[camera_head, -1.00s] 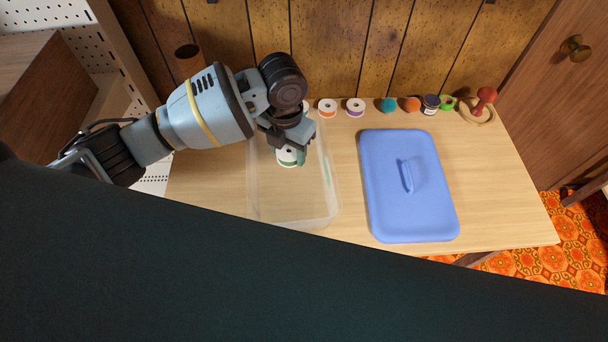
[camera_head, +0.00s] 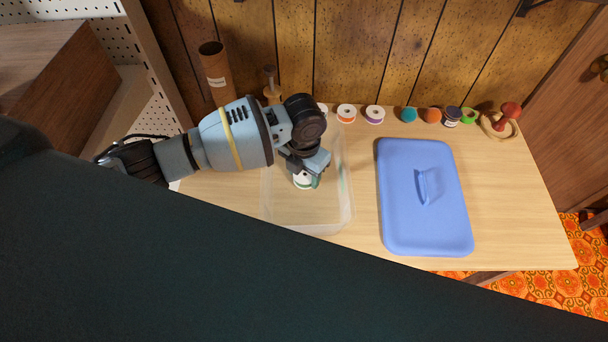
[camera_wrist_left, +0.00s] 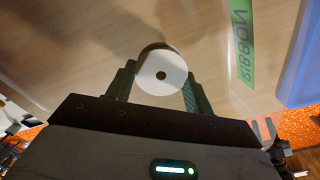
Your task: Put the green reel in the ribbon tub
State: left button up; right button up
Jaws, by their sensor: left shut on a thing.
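My left gripper (camera_head: 306,168) is shut on the green reel (camera_head: 304,182), whose white end with a green edge shows below the fingers. In the left wrist view the reel's round white face with a dark centre hole (camera_wrist_left: 161,76) sits between the two fingers. The ribbon tub (camera_head: 346,205) is a clear, open box on the table. The gripper and reel are over or within its opening; I cannot tell how deep. A green label reading RIBBON (camera_wrist_left: 239,45) shows on the tub in the left wrist view. My right gripper is not in view.
A blue lid (camera_head: 420,225) with a handle lies right of the tub. A red-knobbed wooden piece (camera_head: 509,112) stands at the back right. A brown tube (camera_head: 215,75) stands behind the arm.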

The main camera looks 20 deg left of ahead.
aim_at(304, 175)
pick_arm(q)
jog(key=shift+f, duration=0.9)
jog(key=shift+f, duration=0.2)
jog(key=o, duration=0.9)
jog(key=shift+o, duration=0.2)
jog(key=shift+r, duration=0.1)
notch_tip(304, 175, up, 12)
jog(key=shift+p, duration=0.4)
jog(key=shift+r, duration=0.1)
